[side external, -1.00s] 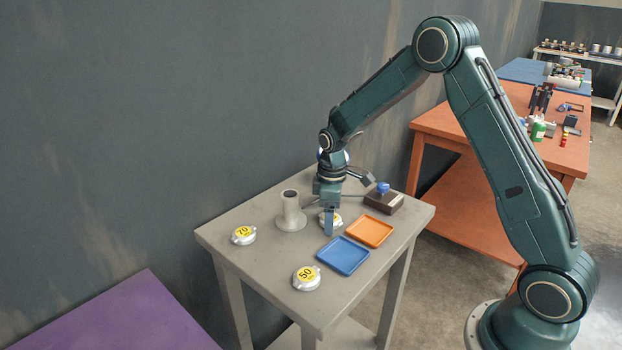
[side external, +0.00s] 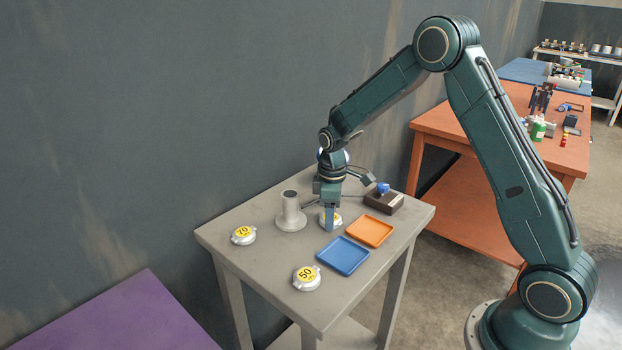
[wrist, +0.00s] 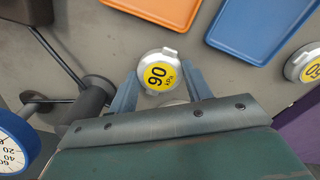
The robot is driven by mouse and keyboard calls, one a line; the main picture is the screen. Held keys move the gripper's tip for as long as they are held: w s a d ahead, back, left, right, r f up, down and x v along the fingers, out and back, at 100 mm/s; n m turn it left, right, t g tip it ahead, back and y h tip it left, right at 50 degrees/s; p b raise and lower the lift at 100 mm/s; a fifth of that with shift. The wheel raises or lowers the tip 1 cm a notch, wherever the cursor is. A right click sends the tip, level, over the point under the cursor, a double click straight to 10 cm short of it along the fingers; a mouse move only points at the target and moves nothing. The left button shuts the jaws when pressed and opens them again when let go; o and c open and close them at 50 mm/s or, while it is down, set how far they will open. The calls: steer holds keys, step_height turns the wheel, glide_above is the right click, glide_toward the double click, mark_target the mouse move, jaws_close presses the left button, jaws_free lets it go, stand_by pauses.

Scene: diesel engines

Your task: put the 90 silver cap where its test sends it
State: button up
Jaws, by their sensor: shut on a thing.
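The silver cap with the yellow 90 label (wrist: 160,72) sits between the fingers of my gripper (wrist: 160,85) in the wrist view. In the side view the cap (side external: 337,219) is mostly hidden behind my gripper (side external: 329,222). My gripper is shut on this cap, low at the grey table. A grey upright post with a round base (side external: 290,214) stands just left of the gripper. A blue tray (side external: 343,255) and an orange tray (side external: 369,231) lie flat to the right and front, both empty.
Silver caps marked 70 (side external: 243,235) and 50 (side external: 306,277) rest on the grey table (side external: 270,262). A dark brown block with a blue top (side external: 384,199) stands at the back right. A dial gauge (wrist: 14,145) shows at the wrist view's left edge.

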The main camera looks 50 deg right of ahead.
step_height(320, 180, up, 20)
stand_by(0.6)
stand_by(0.5)
glide_above(343, 256)
step_height(343, 256, down, 15)
steer(key=shift+d+f, duration=0.1)
stand_by(1.1)
steer(key=shift+f, duration=2.1)
steer(key=shift+f, duration=0.15)
